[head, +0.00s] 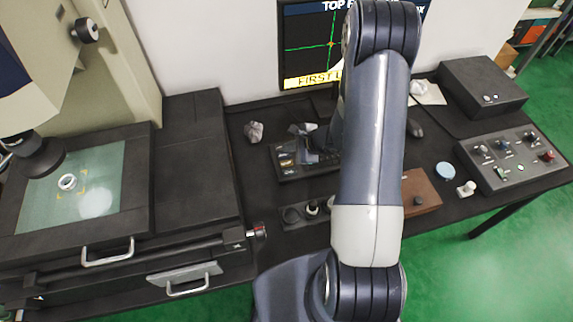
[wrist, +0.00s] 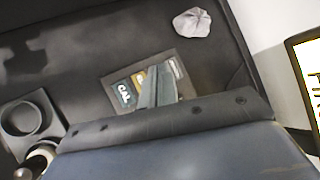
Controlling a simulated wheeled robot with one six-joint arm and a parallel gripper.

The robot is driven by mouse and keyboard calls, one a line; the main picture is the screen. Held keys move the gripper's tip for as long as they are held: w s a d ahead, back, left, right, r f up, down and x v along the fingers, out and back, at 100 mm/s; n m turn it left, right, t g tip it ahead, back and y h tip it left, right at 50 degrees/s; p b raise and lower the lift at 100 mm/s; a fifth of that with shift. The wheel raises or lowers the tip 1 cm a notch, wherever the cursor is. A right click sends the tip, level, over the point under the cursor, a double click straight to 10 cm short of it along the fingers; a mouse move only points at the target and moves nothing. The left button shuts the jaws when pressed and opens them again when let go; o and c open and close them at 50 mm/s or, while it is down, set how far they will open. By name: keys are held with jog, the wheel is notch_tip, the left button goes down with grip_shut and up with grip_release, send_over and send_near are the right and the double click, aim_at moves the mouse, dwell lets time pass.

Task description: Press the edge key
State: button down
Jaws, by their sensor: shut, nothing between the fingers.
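A dark key panel (head: 290,174) lies on the bench below the screen, left of my arm. I cannot read an edge label on any key. My gripper (head: 309,157) is over the panel, fingers shut and empty. In the wrist view its fingers (wrist: 157,90) hide part of the yellow key and the middle of the row. I cannot tell whether the fingertips touch a key.
A screen (head: 309,47) with a green crosshair and a yellow banner stands behind. Crumpled paper (head: 254,132) lies left of the panel. A dark holder (head: 293,215) with round parts sits in front. A measuring stage with a ring (head: 68,183) is at left, a control box (head: 512,165) at right.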

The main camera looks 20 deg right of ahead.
jog(key=b, duration=0.2)
send_over(290, 165)
notch_tip(290, 165, down, 4)
jog(key=shift+f, duration=0.15)
jog(key=shift+f+b, duration=0.7)
jog(key=shift+b, duration=0.35)
jog(key=shift+f+b, duration=0.25)
jog(key=shift+b, duration=0.15)
dwell(0.8)
jog(key=shift+f+b, duration=0.2)
jog(key=shift+b, duration=0.25)
jog(key=shift+f+b, duration=0.3)
jog(key=shift+b, duration=0.25)
dwell(0.6)
jog(key=shift+r, duration=0.1)
jog(key=shift+r+p, duration=0.3)
jog(key=shift+r, duration=0.4)
